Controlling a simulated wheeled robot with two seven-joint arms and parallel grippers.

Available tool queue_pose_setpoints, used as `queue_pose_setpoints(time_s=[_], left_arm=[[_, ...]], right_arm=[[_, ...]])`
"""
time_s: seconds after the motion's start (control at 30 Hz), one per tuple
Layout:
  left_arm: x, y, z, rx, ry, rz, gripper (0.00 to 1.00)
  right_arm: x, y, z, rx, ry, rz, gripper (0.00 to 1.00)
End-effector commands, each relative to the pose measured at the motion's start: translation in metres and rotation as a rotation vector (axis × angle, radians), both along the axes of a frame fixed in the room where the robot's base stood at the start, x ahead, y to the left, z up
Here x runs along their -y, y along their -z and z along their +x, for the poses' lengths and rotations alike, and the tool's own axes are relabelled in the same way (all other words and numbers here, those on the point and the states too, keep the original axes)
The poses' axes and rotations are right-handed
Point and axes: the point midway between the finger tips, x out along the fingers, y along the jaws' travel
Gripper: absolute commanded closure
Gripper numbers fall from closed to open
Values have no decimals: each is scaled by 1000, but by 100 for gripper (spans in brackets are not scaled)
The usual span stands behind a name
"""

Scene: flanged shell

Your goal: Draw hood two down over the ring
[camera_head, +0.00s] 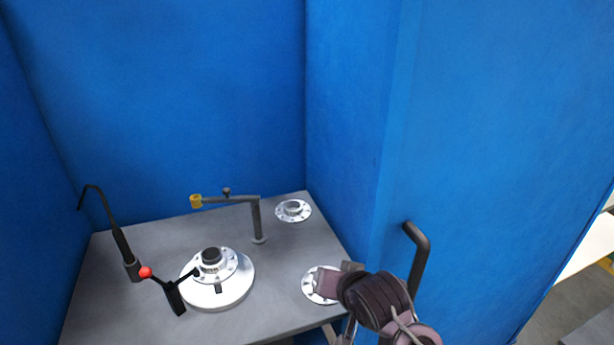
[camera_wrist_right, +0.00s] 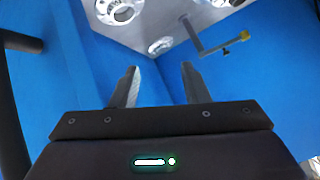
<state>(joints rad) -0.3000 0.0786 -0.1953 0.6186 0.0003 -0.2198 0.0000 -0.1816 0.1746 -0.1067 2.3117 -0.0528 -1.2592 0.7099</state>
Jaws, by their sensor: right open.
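A bright flanged ring (camera_head: 229,262) sits on a round white plate (camera_head: 235,292) on the grey table, with a dark short cylinder (camera_head: 211,255) standing in its middle. I cannot tell which thing is hood two; no plain hood shape shows. My right gripper (camera_wrist_right: 160,84) is open and empty in the right wrist view, with blue wall and the table edge beyond its fingers. In the head view my right arm comes in at the lower right, over the table's right edge, partly covering a flange. It is well apart from the ring. My left gripper is not in view.
A grey post (camera_head: 257,220) carries an arm with a yellow tip (camera_head: 196,201). A black hooked tool (camera_head: 122,243) and a red-knobbed black piece (camera_head: 174,297) stand left. Loose flanges lie at back right (camera_head: 293,211) and front right (camera_head: 312,287). A dark handle (camera_head: 418,262) juts from the right blue wall.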

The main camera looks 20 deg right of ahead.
Motion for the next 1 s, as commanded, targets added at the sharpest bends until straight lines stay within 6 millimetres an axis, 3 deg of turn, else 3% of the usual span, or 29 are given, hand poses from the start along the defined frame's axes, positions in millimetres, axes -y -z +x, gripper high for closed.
queue_pose_setpoints(time_s=[0.03,0.27,0.37,0.53,0.7,0.8,1.0], left_arm=[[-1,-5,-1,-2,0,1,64],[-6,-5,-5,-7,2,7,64],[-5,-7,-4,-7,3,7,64],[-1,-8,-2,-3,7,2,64],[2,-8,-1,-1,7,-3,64],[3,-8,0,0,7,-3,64],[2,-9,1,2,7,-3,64]], right_arm=[[1,-34,11,71,38,47,59],[1,-126,53,320,171,308,59],[1,-177,68,441,209,455,59],[1,-292,84,679,225,820,59],[0,-396,79,834,148,1191,59],[-1,-438,70,873,89,1347,59],[-2,-479,59,893,18,1506,59]])
